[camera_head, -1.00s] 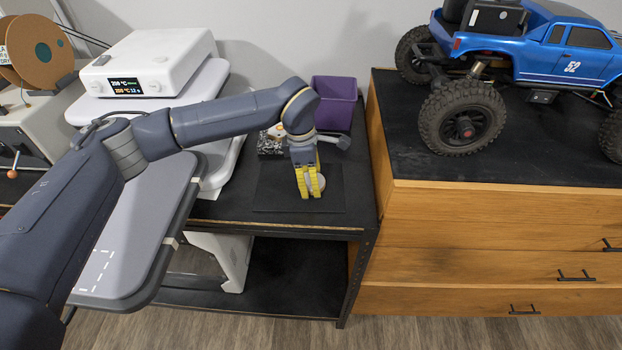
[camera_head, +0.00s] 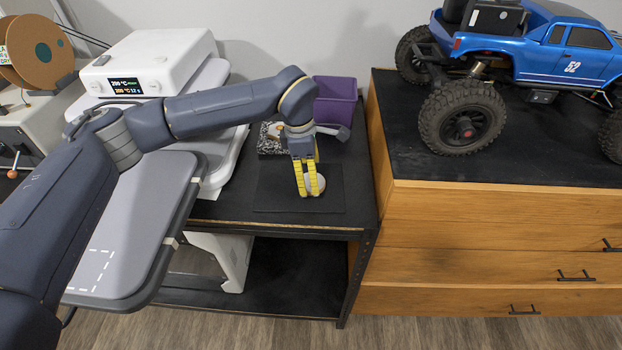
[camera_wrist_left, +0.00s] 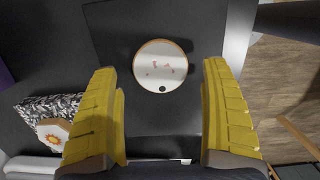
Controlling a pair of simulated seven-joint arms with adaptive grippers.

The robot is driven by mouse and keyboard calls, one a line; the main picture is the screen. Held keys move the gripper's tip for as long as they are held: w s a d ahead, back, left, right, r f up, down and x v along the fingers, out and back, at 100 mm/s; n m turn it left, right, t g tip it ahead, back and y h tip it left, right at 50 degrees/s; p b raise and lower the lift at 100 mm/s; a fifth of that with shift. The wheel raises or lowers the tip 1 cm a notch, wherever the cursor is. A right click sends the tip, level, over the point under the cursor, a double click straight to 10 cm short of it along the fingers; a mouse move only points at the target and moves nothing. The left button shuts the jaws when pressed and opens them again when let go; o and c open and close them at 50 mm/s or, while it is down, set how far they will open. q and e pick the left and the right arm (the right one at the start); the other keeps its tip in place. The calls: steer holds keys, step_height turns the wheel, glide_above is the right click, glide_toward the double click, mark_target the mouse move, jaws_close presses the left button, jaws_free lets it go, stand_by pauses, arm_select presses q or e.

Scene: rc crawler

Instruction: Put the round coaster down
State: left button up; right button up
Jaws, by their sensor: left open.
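The round coaster (camera_wrist_left: 160,67) lies flat on a dark square mat (camera_wrist_left: 112,30) in the left wrist view. It has a pale face with faint reddish marks, a thin brown rim and a small dark hole near its edge. In the head view the coaster (camera_head: 314,186) shows partly behind the yellow fingers. My left gripper (camera_head: 309,194) is over the mat. Its yellow fingers (camera_wrist_left: 163,120) are spread wide with nothing between them, and the coaster appears beyond the gap. My right gripper is not in view.
A purple bin (camera_head: 334,101) stands behind the mat. A black-and-white speckled item (camera_wrist_left: 50,110) with a pale flower-like piece (camera_wrist_left: 54,134) lies near it. A white heat press (camera_head: 150,62) is at left. A blue RC truck (camera_head: 545,45) sits on the wooden cabinet (camera_head: 480,215) at right.

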arm_select(q)
step_height(320, 180, up, 10)
steer(key=a, duration=0.1)
steer(key=shift+a+f, duration=0.15)
steer(key=shift+a, duration=0.05)
stand_by(0.5)
